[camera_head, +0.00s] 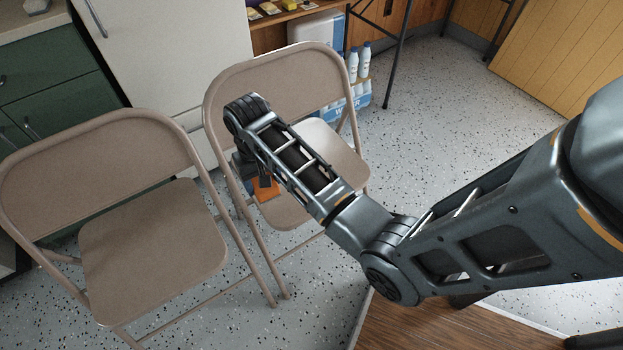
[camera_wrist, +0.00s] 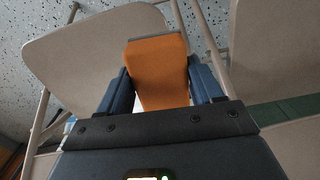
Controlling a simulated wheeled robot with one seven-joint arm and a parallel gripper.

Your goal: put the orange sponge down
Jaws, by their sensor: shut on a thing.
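The orange sponge (camera_wrist: 160,72) is held between the two blue-grey fingers of my gripper (camera_wrist: 160,84) in the wrist view. In the head view, part of the sponge (camera_head: 266,189) shows below my wrist, at the seat of the right folding chair (camera_head: 287,209). My gripper (camera_head: 257,178) is mostly hidden there behind my arm and the chair's frame. The chair seat (camera_wrist: 85,52) lies beyond the sponge in the wrist view. I cannot tell whether the sponge touches the seat.
A second beige folding chair (camera_head: 155,240) stands at the left. The right chair's backrest (camera_head: 285,82) rises close to my arm. Speckled floor (camera_head: 440,120) is clear at the right.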

